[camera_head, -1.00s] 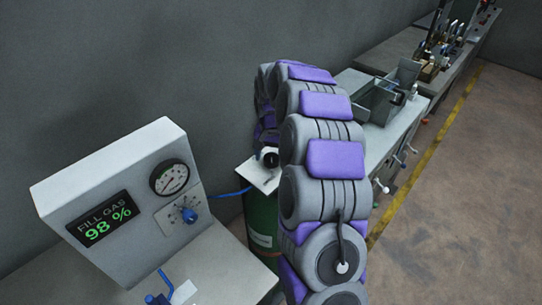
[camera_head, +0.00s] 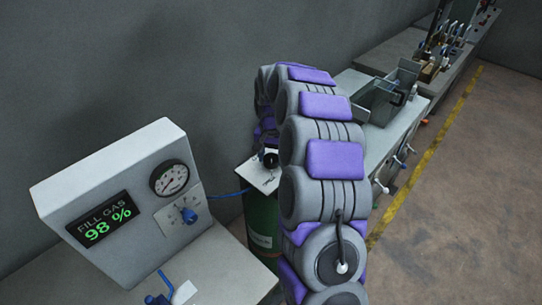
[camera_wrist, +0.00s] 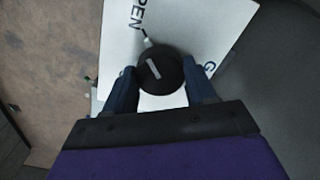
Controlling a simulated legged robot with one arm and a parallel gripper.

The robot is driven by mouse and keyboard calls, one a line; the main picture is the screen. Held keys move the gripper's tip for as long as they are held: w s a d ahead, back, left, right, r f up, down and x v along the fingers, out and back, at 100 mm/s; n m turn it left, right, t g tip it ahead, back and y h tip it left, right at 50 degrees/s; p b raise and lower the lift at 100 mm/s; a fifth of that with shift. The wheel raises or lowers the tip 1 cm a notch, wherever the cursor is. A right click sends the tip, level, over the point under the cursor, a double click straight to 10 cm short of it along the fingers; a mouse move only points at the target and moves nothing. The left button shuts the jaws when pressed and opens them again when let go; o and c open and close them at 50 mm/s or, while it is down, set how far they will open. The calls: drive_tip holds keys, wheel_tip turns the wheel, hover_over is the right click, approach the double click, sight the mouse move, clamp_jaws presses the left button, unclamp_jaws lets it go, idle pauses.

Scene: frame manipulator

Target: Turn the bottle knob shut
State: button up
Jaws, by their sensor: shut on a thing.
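The bottle knob (camera_wrist: 158,72) is a round black knob with a light grey mark on its top, seen from above in the wrist view. Behind it is a white plate (camera_wrist: 190,30) with the letters "PEN" and part of another letter at the right. My gripper (camera_wrist: 161,82) has one finger on each side of the knob and is shut on it. My arm hides much of this area, including most of the gripper.
A grey box (camera_head: 125,205) at the left has a round gauge (camera_head: 170,178), a blue dial knob (camera_head: 189,215) and a display (camera_head: 103,218) reading "FILL GAS 98 %". A blue hose (camera_head: 230,194) runs towards the bottle. A bench (camera_head: 400,125) with a metal bin stands behind my arm.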

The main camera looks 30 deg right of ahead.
drive_tip(key=shift+n, duration=0.3)
drive_tip(key=n+p, duration=0.1)
drive_tip(key=n, duration=0.2)
drive_tip(key=shift+r+p, duration=0.1)
drive_tip(key=shift+p, duration=0.3)
drive_tip(key=n+p, duration=0.2)
drive_tip(key=n, duration=0.3)
drive_tip(key=shift+n, duration=0.4)
drive_tip(key=n+p, duration=0.1)
drive_tip(key=n, duration=0.3)
drive_tip(key=shift+n, duration=0.3)
drive_tip(key=shift+d+n+p, duration=0.1)
drive_tip(key=shift+n+p, duration=0.45)
drive_tip(key=shift+n, duration=1.35)
drive_tip(key=o, duration=1)
drive_tip(key=shift+o, duration=0.2)
